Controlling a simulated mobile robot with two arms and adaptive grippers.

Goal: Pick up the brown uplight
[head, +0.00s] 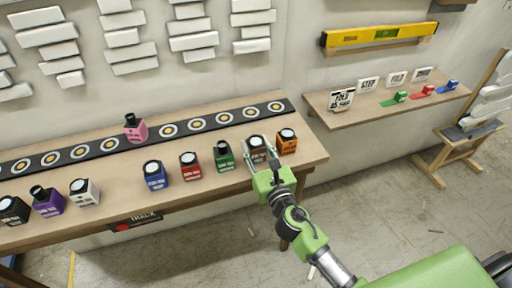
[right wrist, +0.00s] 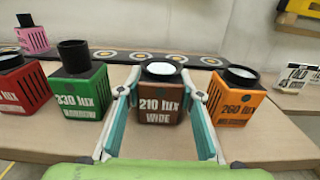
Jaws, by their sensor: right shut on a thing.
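The brown uplight (head: 259,149) stands on the wooden table (head: 300,165) near its right end, between the green and orange ones. In the right wrist view the brown uplight (right wrist: 161,104) is a brown box marked "210 lux WIDE" with a short dark collar and a bright round top. My right gripper (head: 260,160) is shut on it, with one finger along each side. In the right wrist view the gripper (right wrist: 161,112) shows teal and grey fingers against the box. The uplight looks upright; I cannot tell whether it touches the table. My left gripper is not in view.
The green uplight (right wrist: 80,90) stands close on the left and the orange uplight (right wrist: 240,97) close on the right. Red (head: 189,165), blue (head: 155,174) and other uplights stand farther left. A black strip with round marks (head: 195,124) runs behind them. A shelf (head: 390,98) is on the wall.

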